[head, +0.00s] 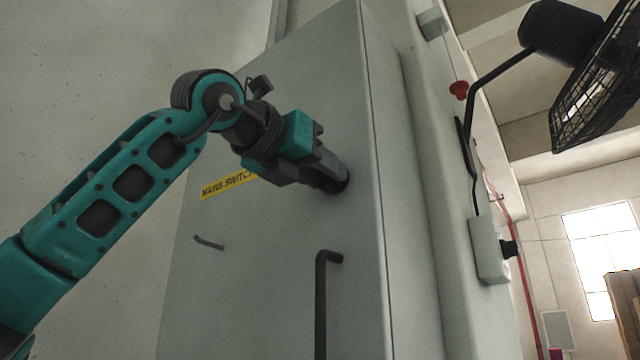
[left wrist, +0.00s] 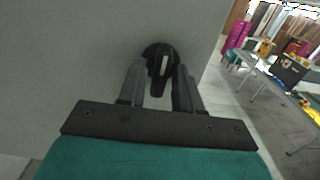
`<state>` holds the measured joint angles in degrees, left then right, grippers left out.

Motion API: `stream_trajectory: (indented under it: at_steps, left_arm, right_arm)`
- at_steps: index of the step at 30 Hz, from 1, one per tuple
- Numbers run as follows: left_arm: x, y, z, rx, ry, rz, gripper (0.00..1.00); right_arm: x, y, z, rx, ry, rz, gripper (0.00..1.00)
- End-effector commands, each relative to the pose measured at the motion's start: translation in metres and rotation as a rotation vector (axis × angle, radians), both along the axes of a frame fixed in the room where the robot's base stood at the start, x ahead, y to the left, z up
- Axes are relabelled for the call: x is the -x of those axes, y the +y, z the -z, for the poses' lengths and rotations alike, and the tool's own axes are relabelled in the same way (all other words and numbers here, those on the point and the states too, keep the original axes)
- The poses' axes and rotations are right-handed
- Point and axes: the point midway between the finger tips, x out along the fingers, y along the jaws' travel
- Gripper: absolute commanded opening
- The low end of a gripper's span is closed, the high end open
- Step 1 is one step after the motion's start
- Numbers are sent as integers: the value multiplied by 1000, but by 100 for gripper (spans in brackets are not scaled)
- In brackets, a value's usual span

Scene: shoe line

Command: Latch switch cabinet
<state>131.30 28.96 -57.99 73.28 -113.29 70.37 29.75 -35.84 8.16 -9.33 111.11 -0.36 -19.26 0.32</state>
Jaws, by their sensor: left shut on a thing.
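The grey switch cabinet (head: 270,290) fills the middle of the head view, with a yellow "MAINS SWITCH" label (head: 226,186). Its door face looks flush, with no clear gap along the right edge. My left gripper (head: 333,177) reaches the door near that edge and is shut on the round black latch (head: 344,183), mostly hidden by the fingers. In the left wrist view the latch (left wrist: 158,50) shows a dark disc with a pale mark, and the fingers (left wrist: 159,82) stand on both sides of its dark grip. My right gripper is not in view.
A black bar handle (head: 320,305) stands out from the door below my gripper. A fan (head: 600,85) and a small grey box (head: 489,250) are at the right. In the left wrist view, tables (left wrist: 262,75) stand at the far right.

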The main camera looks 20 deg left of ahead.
Motion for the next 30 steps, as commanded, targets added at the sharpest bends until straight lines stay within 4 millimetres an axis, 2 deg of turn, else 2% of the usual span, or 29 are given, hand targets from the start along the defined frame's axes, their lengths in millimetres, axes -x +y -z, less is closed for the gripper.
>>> stream_trajectory:
  at_steps: [11,12,14,23,26,30]
  left_arm:
    - [0,0,-1,39,14,0,3]
    - [0,0,-1,39,14,0,38]
    - [0,0,-1,38,14,0,43]
    - [4,1,-1,37,12,0,43]
    - [14,5,0,37,9,0,43]
    - [40,15,0,37,8,0,43]
  right_arm:
    - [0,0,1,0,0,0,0]
    - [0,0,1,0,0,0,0]
    - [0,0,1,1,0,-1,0]
    - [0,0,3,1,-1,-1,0]
    - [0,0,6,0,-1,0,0]
    - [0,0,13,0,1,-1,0]
